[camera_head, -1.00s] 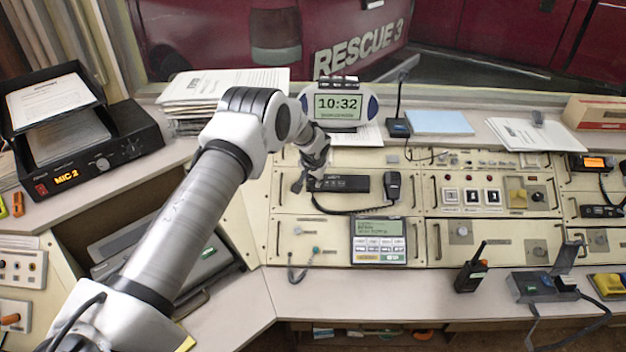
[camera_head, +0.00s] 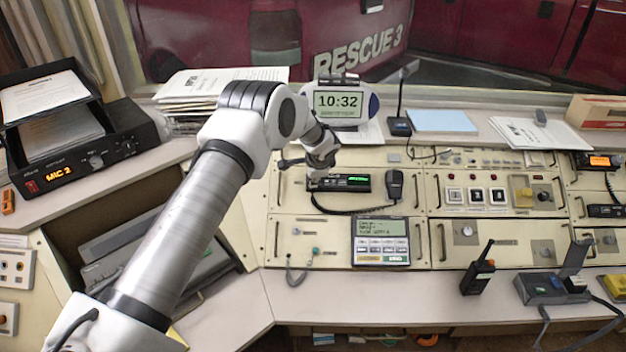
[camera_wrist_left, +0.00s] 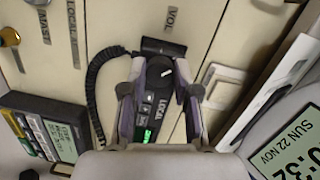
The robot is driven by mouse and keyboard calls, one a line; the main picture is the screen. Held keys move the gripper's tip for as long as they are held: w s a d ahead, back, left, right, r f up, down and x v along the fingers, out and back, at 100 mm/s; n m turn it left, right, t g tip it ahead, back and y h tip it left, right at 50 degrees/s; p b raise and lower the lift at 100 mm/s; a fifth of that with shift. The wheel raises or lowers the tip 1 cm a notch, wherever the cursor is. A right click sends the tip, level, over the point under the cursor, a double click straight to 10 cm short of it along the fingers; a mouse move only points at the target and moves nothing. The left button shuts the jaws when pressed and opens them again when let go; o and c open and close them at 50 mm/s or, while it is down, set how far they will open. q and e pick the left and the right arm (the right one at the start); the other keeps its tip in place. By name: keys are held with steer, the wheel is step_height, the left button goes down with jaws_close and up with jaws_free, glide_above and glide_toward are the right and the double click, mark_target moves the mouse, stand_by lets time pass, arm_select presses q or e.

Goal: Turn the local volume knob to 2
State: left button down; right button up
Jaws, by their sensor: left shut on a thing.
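The black local radio (camera_head: 357,183) with a lit green display sits in the console's upper left panel. In the left wrist view its face (camera_wrist_left: 156,109) reads LOCAL. Its round black volume knob (camera_wrist_left: 160,75) carries a white pointer line, slanted in that view. My left gripper (camera_wrist_left: 159,80) is shut on the knob, one finger on each side. In the head view my left gripper (camera_head: 315,168) is at the left end of the radio and hides the knob. No scale numbers around the knob are readable. My right gripper is not in view.
A coiled-cord hand microphone (camera_head: 395,184) hangs at the radio's right. A clock (camera_head: 340,103) stands on the ledge behind. A keypad unit (camera_head: 381,240) is below the radio. A handheld radio (camera_head: 478,272) stands on the front desk, with clear desk (camera_head: 360,295) to its left.

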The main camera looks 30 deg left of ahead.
arm_select(q)
steer(key=m, duration=0.2)
steer(key=m+b, duration=0.1)
steer(key=m, duration=0.1)
steer(key=shift+f+m+t+y, duration=0.15)
steer(key=shift+m+t+y, duration=0.15)
steer(key=shift+m+b, duration=0.35)
steer(key=shift+m, duration=1.65)
steer(key=c, duration=0.9)
jaws_free()
steer(key=shift+o, duration=0.2)
steer(key=v, duration=1.2)
steer(key=shift+s, duration=0.15)
